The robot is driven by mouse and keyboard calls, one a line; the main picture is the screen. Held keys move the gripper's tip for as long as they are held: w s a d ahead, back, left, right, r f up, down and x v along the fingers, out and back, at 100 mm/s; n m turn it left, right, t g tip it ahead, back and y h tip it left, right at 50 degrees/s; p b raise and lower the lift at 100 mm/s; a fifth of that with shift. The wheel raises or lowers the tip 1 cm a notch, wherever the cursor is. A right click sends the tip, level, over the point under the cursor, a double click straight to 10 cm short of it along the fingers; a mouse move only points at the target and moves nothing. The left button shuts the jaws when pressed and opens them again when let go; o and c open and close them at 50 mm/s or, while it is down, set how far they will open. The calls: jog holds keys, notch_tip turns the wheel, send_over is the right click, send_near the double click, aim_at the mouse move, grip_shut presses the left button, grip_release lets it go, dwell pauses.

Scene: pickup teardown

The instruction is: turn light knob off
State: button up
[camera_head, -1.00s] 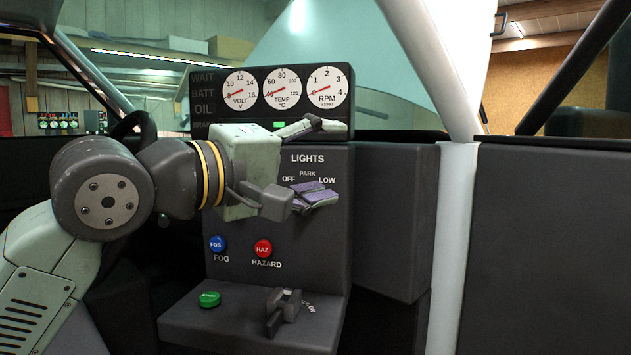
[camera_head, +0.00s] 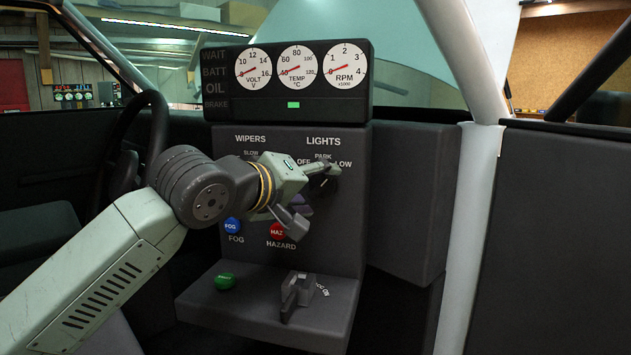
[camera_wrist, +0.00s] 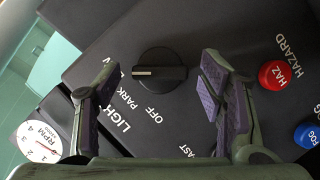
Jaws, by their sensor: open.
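The light knob (camera_wrist: 159,68) is a round black knob with a white pointer line. In the wrist view its line points left, toward the LOW side of the labels; OFF is printed below the knob. My gripper (camera_head: 315,190) is open in front of the LIGHTS part of the panel (camera_head: 345,230). In the wrist view its two purple-padded fingers stand on either side of the knob, with a gap on both sides and no visible contact. In the head view the gripper mostly hides the knob.
A red HAZARD button (camera_wrist: 273,75) is beside the right finger, with a blue FOG button (camera_wrist: 308,133) beyond. A gauge cluster (camera_head: 285,80) tops the panel. Below, a ledge holds a green button (camera_head: 225,281) and a grey lever (camera_head: 296,293). A steering wheel (camera_head: 155,125) stands left.

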jog(key=shift+w+d+f, duration=0.1)
jog(key=shift+w+d, duration=0.1)
jog(key=shift+w, duration=0.1)
jog(key=shift+c, duration=0.3)
jog(key=c, duration=1.1)
